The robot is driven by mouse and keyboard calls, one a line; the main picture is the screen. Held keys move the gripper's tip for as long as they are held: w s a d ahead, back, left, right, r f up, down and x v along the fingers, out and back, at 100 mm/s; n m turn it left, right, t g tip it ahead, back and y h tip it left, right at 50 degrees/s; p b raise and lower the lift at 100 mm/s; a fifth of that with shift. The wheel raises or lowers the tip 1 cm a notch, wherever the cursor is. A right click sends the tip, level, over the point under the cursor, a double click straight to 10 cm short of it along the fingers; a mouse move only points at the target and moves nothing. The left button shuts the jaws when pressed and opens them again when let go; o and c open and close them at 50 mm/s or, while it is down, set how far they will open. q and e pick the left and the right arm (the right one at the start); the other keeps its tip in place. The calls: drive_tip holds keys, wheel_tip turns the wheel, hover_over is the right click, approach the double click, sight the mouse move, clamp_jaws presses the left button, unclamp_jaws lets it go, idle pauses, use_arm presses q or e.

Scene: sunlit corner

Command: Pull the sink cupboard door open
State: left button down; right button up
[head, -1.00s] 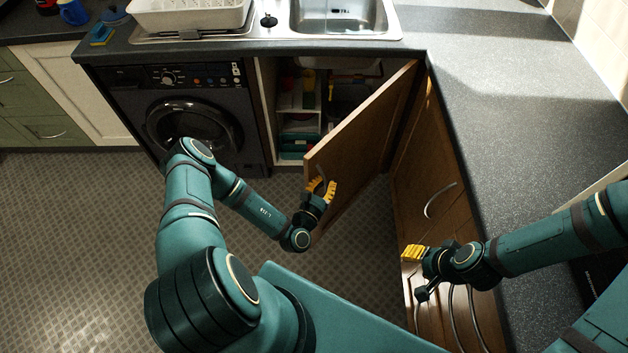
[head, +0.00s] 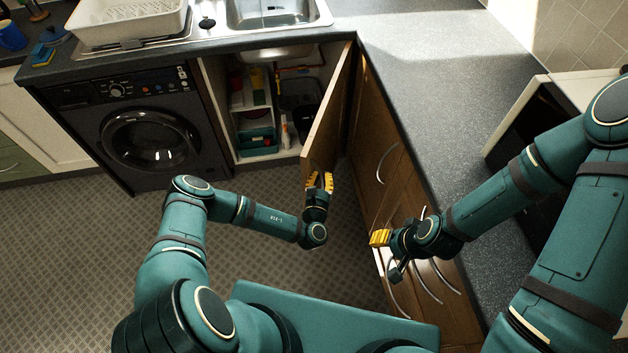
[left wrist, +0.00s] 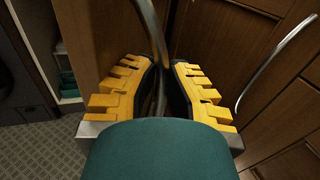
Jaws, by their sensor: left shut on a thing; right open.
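The sink cupboard door (head: 329,112) is brown wood and stands wide open, swung out to the right of the cupboard opening. Its free edge faces me in the head view. My left gripper (head: 319,183) is at that edge, with its yellow fingers shut on the door's handle. In the left wrist view the curved metal handle (left wrist: 150,25) runs down between the yellow fingers of my left gripper (left wrist: 160,95). The open sink cupboard (head: 278,105) shows shelves and bottles inside. My right gripper (head: 382,240) is open and empty, beside the drawer fronts on the right.
A black washing machine (head: 146,130) stands left of the cupboard. Wooden fronts with curved handles (head: 388,162) lie close to the right of the door. The grey worktop (head: 430,80) runs above them. Patterned floor (head: 100,240) is clear at the left.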

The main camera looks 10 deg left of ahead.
use_arm(q)
drive_tip(key=shift+d, duration=0.25)
drive_tip(key=c, duration=1.2)
unclamp_jaws()
drive_tip(key=shift+w, duration=0.15)
drive_tip(key=shift+c, duration=0.2)
drive_tip(key=s+d, duration=0.1)
drive_tip(key=s, duration=1.1)
drive_tip(key=shift+d, duration=0.1)
